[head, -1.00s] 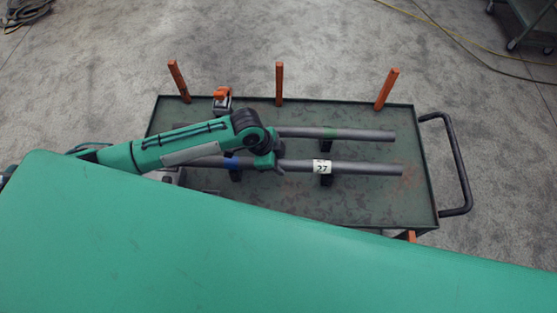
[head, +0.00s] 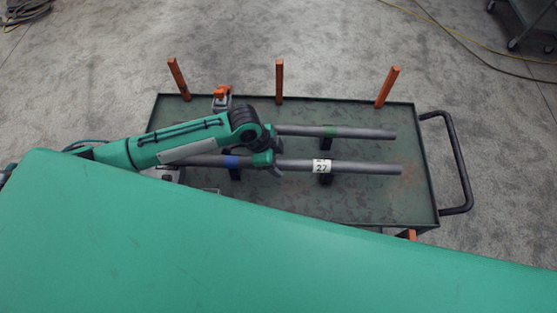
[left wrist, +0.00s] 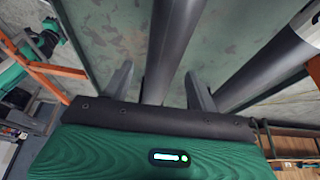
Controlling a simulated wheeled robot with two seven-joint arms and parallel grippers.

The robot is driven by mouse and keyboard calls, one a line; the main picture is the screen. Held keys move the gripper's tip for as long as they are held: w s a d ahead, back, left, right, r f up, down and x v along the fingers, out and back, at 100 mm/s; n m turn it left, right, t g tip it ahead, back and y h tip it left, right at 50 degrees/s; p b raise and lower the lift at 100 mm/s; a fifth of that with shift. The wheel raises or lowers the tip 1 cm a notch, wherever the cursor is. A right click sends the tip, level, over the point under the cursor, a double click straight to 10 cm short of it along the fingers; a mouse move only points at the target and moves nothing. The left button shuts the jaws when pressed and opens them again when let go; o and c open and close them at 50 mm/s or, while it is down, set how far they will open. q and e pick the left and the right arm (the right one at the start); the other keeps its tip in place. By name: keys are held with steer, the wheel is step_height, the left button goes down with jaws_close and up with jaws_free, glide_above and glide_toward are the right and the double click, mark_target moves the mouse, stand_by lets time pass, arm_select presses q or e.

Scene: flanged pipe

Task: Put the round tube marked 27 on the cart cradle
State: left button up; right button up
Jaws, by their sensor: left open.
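The grey round tube marked 27 (head: 365,168) has a white label and a blue band. It lies level over the cart, at the black cradle supports (head: 325,179). Its left part is hidden by my arm. My left gripper (head: 270,167) is at the tube, left of the label. In the left wrist view, the open fingers (left wrist: 158,88) stand on either side of a grey tube (left wrist: 172,45), with gaps beside it. Whether the tube rests fully on both supports cannot be told. My right gripper is not in view.
A second grey tube (head: 365,134) with a green band lies parallel behind. The green cart (head: 415,205) has orange posts (head: 279,82) along its far edge, an orange-topped clamp (head: 221,92) and a black handle (head: 460,165) at right. The cart's right end is clear.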

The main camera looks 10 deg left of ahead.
arm_select(q)
steer(key=b+v, duration=0.1)
steer(key=v, duration=1.1)
steer(key=shift+r, duration=0.2)
